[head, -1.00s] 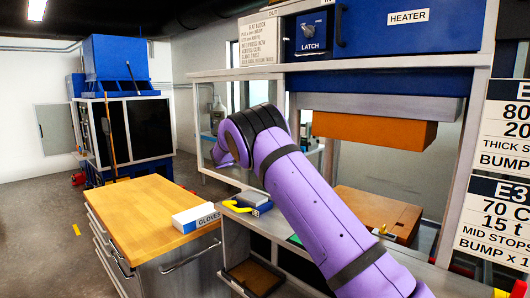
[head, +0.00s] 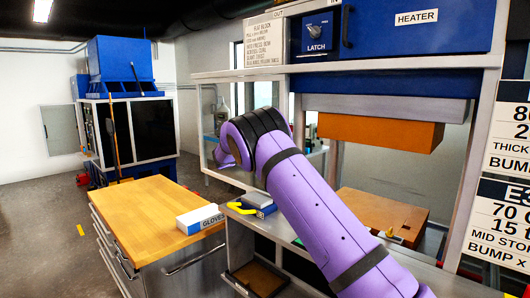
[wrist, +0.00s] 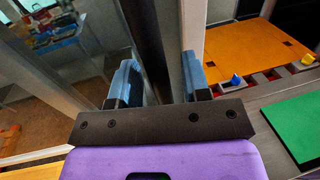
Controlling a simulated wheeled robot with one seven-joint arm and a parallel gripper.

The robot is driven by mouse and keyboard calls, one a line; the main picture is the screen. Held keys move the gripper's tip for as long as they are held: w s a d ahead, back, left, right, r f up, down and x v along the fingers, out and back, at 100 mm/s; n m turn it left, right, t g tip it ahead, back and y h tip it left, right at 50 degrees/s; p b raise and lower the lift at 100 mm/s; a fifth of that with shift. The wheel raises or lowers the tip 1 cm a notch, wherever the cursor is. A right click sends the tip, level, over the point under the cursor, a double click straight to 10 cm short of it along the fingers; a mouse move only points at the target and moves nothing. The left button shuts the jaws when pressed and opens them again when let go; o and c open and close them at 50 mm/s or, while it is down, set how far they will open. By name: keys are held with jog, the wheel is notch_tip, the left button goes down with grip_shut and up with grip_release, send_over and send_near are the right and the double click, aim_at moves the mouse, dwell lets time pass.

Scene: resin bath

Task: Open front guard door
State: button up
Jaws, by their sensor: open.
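The front guard door seems to be the clear panel (wrist: 60,60) on the left of the wrist view, beside a dark upright bar (wrist: 147,40). My gripper (wrist: 158,80) is open, its two blue fingers on either side of that bar. I cannot tell whether the fingers touch it. In the head view my purple arm reaches to the machine's front frame, and its wrist hides the fingers and most of the door. Clear glazing (head: 208,108) shows there at the machine's left side.
An orange block (head: 380,131) hangs above a brown block (head: 375,212) in the machine. A latch knob (head: 317,31) sits above. A wooden-topped cabinet (head: 150,215) with a gloves box (head: 200,219) stands left. A green plate (wrist: 290,130) lies right of my gripper.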

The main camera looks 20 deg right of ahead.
jog(key=s+a, duration=0.2)
jog(key=a, duration=0.8)
jog(key=shift+a, duration=0.25)
jog(key=s+d+r+m+g+y, duration=0.1)
jog(key=s+d+r+m+y, duration=0.2)
jog(key=s, duration=0.5)
jog(key=s+d+r+m+y, duration=0.3)
jog(key=s, duration=0.6)
jog(key=s+d+r+m+g+y, duration=0.1)
jog(key=s+d+r+m+y, duration=0.2)
jog(key=s, duration=0.5)
jog(key=s+a+f+m+t+y, duration=0.1)
jog(key=s+a+m+y, duration=0.2)
jog(key=s, duration=0.8)
jog(key=s+a+f+m+t+y, duration=0.1)
jog(key=s+a+f+m+y, duration=0.1)
jog(key=s, duration=0.9)
jog(key=s+a+f+m+t+y, duration=0.1)
jog(key=s+a+m, duration=0.4)
jog(key=s, duration=0.6)
jog(key=m+t+y, duration=0.1)
jog(key=y, duration=0.1)
jog(key=shift+s+f+y, duration=0.15)
jog(key=shift+s+y, duration=0.05)
jog(key=shift+y, duration=0.1)
